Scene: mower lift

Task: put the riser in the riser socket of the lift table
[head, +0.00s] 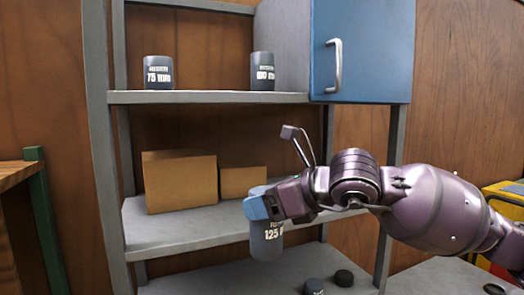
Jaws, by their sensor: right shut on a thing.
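The riser in my right gripper (259,207) is a dark grey cylinder (266,243) with white lettering that reads 125. The gripper is shut around its upper part, and the riser hangs upright in front of the shelf unit, near the middle shelf's front edge. The gripper's fingers hide its top. Two more grey risers stand on the upper shelf, one marked 75 mm (158,73) and one (262,71) whose number is hard to read. The riser socket cannot be made out, and I cannot identify the lift table. My left gripper is out of view.
The grey shelf unit (208,97) holds two cardboard boxes (180,181) (243,182) on its middle shelf. A blue cabinet door (362,50) with a handle is at the upper right. Small dark round pieces (343,278) lie low down. A yellow object (506,203) is at the right edge.

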